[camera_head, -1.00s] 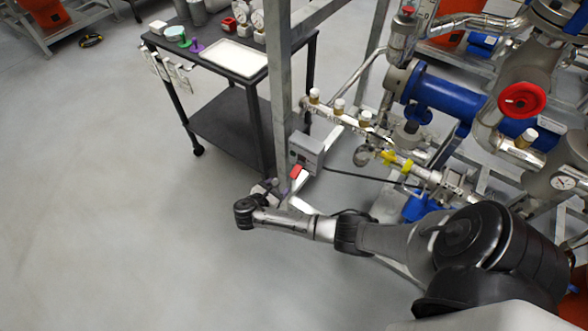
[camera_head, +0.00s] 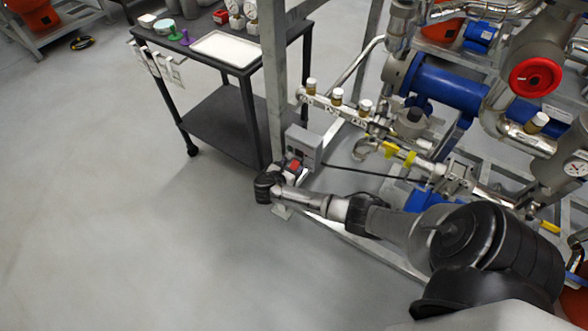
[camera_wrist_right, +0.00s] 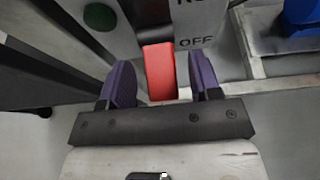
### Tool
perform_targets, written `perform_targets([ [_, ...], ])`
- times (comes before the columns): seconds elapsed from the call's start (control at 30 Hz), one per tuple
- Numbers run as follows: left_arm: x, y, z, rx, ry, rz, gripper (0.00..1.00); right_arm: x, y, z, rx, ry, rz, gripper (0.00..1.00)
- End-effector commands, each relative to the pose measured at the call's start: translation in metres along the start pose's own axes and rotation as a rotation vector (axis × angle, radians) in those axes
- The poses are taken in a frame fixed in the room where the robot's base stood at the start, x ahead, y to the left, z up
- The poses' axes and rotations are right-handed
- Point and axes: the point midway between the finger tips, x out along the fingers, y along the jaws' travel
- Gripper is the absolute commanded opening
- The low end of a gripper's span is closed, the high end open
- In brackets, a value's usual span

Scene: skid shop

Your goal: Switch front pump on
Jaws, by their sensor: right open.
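The front pump's switch box (camera_head: 303,144) is a grey box on the upright post in the head view. Its red handle (camera_head: 294,166) shows at the lower front, close to my right gripper (camera_head: 291,172). In the right wrist view the red handle (camera_wrist_right: 160,72) lies between the two purple fingers of my right gripper (camera_wrist_right: 155,85), with gaps on both sides. The gripper is open. The letters "OFF" show to the right of the handle, and a green round button or lamp (camera_wrist_right: 100,17) is at upper left. My left gripper is not in view.
The grey steel post (camera_head: 272,80) stands behind the box. A dark cart (camera_head: 222,118) with a white tray (camera_head: 226,47) is at upper left. Pipes, a blue motor (camera_head: 450,90) and a red handwheel (camera_head: 535,76) fill the right. The floor at left is clear.

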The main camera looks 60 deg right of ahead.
Motion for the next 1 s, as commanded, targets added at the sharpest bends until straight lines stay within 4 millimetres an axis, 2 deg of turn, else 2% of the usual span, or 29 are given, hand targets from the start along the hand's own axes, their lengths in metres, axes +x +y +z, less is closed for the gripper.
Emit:
perform_targets([
  [0.2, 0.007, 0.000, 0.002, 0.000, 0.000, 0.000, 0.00, 0.014, 0.000, -0.001, 0.000, 0.001, 0.000, 0.57],
  [0.57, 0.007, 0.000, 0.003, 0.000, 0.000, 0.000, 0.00, 0.016, 0.000, 0.000, 0.000, 0.001, 0.000, 0.57],
  [1.0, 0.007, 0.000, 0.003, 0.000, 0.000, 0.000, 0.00, 0.015, 0.000, 0.000, 0.000, 0.001, 0.000, 0.15],
])
